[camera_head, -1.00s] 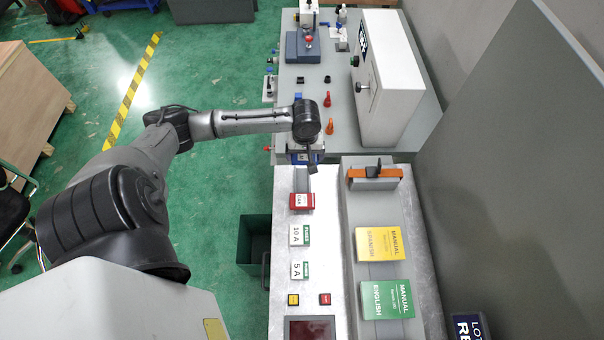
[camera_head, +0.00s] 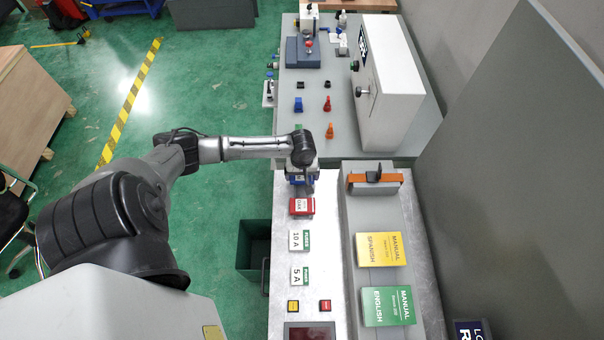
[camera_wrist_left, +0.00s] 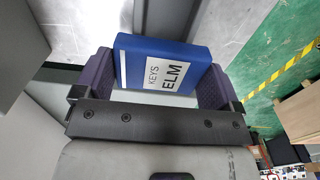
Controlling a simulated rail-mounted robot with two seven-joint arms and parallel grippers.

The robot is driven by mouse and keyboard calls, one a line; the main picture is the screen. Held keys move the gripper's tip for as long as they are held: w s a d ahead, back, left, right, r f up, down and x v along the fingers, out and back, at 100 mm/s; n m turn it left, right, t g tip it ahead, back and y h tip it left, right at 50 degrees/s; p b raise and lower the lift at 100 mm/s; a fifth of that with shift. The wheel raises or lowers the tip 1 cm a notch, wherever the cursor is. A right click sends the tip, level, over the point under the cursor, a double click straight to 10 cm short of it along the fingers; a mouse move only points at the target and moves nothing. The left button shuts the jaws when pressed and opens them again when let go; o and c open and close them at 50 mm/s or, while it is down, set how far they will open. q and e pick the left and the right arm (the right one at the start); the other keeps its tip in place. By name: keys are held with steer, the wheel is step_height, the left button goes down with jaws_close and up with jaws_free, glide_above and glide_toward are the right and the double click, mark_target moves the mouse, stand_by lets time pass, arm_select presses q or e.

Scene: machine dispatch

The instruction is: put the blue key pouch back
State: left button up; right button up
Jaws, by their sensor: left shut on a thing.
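The blue key pouch (camera_wrist_left: 150,50) is in my left gripper (camera_wrist_left: 157,84), with a purple-grey finger on each side of it. Its white label reads KEYS ELM. In the head view the pouch (camera_head: 297,180) shows as a small blue patch under the left wrist, at the far end of the white counter. My left gripper (camera_head: 301,172) is mostly covered by the wrist there. I cannot tell whether the pouch touches the counter. My right gripper is not in view.
A red box (camera_head: 301,206) lies just nearer than the pouch, then two white fuse cards (camera_head: 300,240). A yellow manual (camera_head: 380,249) and a green manual (camera_head: 388,306) lie on the grey ledge. The machine table (camera_head: 285,128) adjoins beyond the counter.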

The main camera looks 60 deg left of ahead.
arm_select(q)
steer(key=shift+f, duration=0.2)
steer(key=shift+f, duration=0.1)
steer(key=o, duration=0.7)
